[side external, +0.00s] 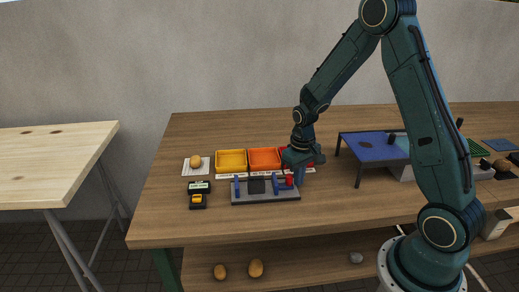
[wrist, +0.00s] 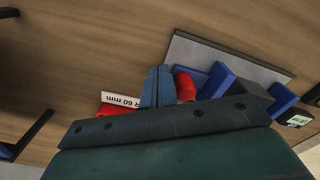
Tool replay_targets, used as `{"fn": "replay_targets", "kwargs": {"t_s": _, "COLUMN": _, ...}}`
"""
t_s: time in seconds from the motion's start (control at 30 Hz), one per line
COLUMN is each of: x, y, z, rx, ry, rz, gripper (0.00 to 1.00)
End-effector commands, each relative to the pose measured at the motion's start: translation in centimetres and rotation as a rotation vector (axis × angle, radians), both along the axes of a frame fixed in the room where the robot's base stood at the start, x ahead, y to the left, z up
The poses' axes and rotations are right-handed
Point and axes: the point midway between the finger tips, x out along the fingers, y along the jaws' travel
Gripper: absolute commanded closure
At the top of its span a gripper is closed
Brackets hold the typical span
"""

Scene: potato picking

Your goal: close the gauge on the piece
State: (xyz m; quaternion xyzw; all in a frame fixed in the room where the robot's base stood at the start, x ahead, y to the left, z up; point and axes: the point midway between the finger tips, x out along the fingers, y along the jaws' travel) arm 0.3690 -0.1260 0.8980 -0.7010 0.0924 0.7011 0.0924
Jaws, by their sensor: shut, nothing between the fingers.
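The gauge is a grey plate (side external: 265,197) with upright blue jaws (side external: 275,184), a dark block (side external: 257,187) and a red knob (side external: 290,180) at its right end. I see no potato between the jaws, though the wrist view hides part of the gauge. A potato (side external: 196,161) rests on a white card left of the bins. My gripper (side external: 299,180) points down at the gauge's right end. In the wrist view its fingers (wrist: 157,88) are shut and empty, just left of the red knob (wrist: 184,86); I cannot tell whether they touch it.
Behind the gauge stand a yellow bin (side external: 231,161), an orange bin (side external: 264,159) and a red bin, partly hidden by my gripper. A black device with a display (side external: 198,195) lies left of the gauge. A blue-topped stand (side external: 370,146) is to the right. The front table edge is clear.

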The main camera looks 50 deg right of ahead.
Motion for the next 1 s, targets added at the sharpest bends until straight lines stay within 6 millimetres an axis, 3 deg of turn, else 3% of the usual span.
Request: {"fn": "replay_targets", "kwargs": {"t_s": 1.0, "x": 1.1, "y": 1.1, "z": 0.0, "rx": 0.000, "ry": 0.000, "rz": 0.001, "gripper": 1.00}}
